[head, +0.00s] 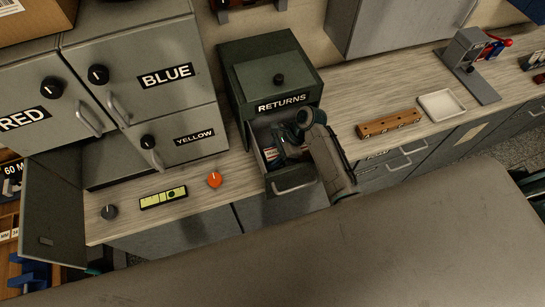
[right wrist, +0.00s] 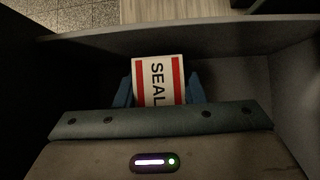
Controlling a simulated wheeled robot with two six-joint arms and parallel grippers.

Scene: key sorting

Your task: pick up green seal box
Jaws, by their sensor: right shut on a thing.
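The seal box (right wrist: 158,82) shows in the right wrist view as a white face with red stripes and the word SEAL; I see no green on it there. My right gripper (right wrist: 158,92) is shut on it, with a blue finger on each side. In the head view my right gripper (head: 277,155) reaches down into the open drawer (head: 293,186) under the RETURNS label. A small pale label of the box (head: 270,153) shows beside the fingers, and the arm hides much of the drawer.
The dark returns cabinet (head: 230,97) stands around the drawer. Left are grey lockers marked RED, BLUE (head: 140,50) and YELLOW, with one dark door (head: 55,218) open. An orange knob (head: 214,180), a wooden block (head: 388,124) and a white tray (head: 441,105) lie on the counter.

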